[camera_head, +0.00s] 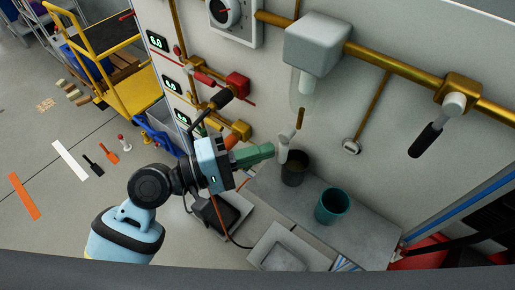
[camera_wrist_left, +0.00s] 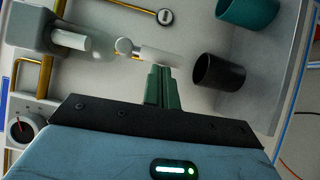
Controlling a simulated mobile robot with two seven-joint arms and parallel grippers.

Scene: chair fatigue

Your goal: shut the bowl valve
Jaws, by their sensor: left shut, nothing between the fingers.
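A grey housing (camera_head: 318,42) hangs on the brass wall pipe, with a clear bowl (camera_head: 301,90) under it. A small brass piece (camera_head: 300,118) and a pale lever (camera_head: 283,148) show below the bowl, apparently its valve. In the left wrist view the pale lever (camera_wrist_left: 162,57) lies sideways from a round knob (camera_wrist_left: 125,45) beside the bowl (camera_wrist_left: 72,40). My left gripper (camera_head: 270,150) has its green fingers shut and empty. Their tips (camera_wrist_left: 160,68) are right at the lever; I cannot tell whether they touch it. My right gripper is not in view.
A dark cup (camera_head: 294,168) and a teal cup (camera_head: 332,206) stand on a grey shelf (camera_head: 365,240) below the valve. A black-handled valve (camera_head: 425,140) is on the pipe at right. Red and yellow fittings (camera_head: 238,85) and a dial gauge (camera_head: 233,13) are above my left arm.

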